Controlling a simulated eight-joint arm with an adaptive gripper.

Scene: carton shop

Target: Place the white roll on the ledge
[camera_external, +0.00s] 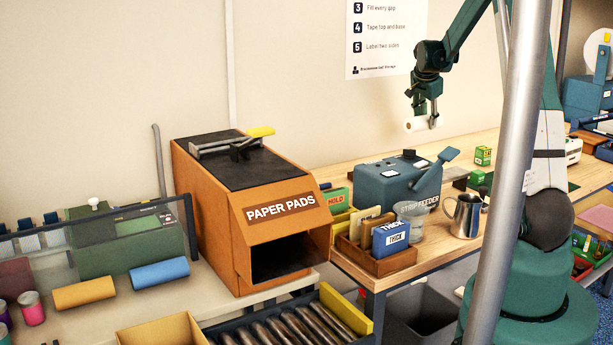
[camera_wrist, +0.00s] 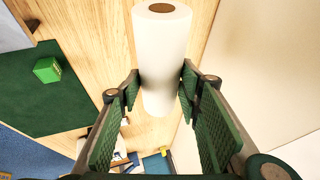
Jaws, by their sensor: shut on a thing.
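The white roll (camera_external: 416,124) has a brown core and is held in the air above the wooden bench, lying roughly sideways in the external view. My gripper (camera_external: 427,112) points down and is shut on it. In the wrist view the roll (camera_wrist: 162,45) sits between the two green fingers of my gripper (camera_wrist: 160,88), with its cored end away from them. No surface is marked as the ledge; a pale counter (camera_external: 60,328) at the left carries an orange roll (camera_external: 84,293) and a blue roll (camera_external: 160,272) lying on their sides.
A blue-grey machine (camera_external: 388,187), a metal jug (camera_external: 466,215) and a card tray (camera_external: 378,262) crowd the bench. A silver post (camera_external: 507,170) stands in front.

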